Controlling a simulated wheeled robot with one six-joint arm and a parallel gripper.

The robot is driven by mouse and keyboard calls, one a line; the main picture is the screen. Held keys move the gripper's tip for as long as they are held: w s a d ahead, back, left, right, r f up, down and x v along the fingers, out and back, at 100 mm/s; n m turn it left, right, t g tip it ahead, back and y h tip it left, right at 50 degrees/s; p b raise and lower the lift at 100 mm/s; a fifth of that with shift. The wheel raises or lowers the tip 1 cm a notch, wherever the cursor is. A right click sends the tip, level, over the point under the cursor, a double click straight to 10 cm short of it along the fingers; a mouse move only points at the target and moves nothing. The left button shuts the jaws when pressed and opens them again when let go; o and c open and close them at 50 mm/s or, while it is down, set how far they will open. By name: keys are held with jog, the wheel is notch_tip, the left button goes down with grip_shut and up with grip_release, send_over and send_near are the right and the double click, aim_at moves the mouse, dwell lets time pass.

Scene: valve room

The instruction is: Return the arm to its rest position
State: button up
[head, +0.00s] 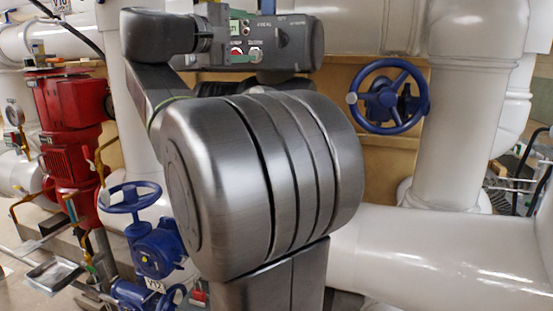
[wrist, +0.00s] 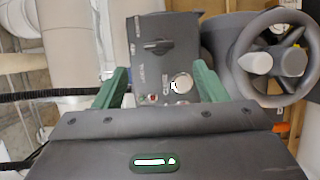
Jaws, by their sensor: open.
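My gripper (wrist: 161,72) shows in the wrist view with its two green fingers apart and nothing between them. Beyond the fingers is a dark grey control box (wrist: 165,50) with a black lever, a round light face and a small red part. I cannot tell the gap between fingers and box. A dark control box (head: 285,42) with a panel of small buttons shows behind the arm at the top.
A blue handwheel (head: 388,96) with a pale knob is right of my arm. A blue valve (head: 157,248) with its handwheel and a red pump (head: 70,125) stand at left. Thick white pipes (head: 455,250) fill the right. A grey handwheel (wrist: 272,58) is right of my fingers.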

aim_at(277, 39)
jog(key=p+x, duration=0.1)
jog(key=x, duration=1)
jog(key=shift+r+p, duration=0.1)
jog(key=shift+p, duration=0.3)
jog(key=shift+w+f+n, duration=0.1)
jog(key=shift+f+n, duration=0.1)
jog(key=shift+n, duration=0.4)
jog(key=n+t, duration=0.1)
jog(key=n, duration=0.3)
jog(key=shift+s+r+t+h, duration=0.2)
jog(key=shift+t+h, duration=0.1)
jog(key=shift+t, duration=0.1)
jog(key=n+t+p, duration=0.1)
jog(key=n, duration=0.2)
jog(key=shift+n+t, duration=0.4)
jog(key=n+p, duration=0.1)
jog(key=n, duration=0.1)
jog(key=n+t+y+p, duration=0.1)
jog(key=n, duration=0.2)
jog(key=shift+r+t+y, duration=0.1)
jog(key=shift+t+y, duration=0.2)
jog(key=shift+b+v, duration=1)
jog(key=shift+v, duration=1.75)
jog(key=shift+w, duration=0.15)
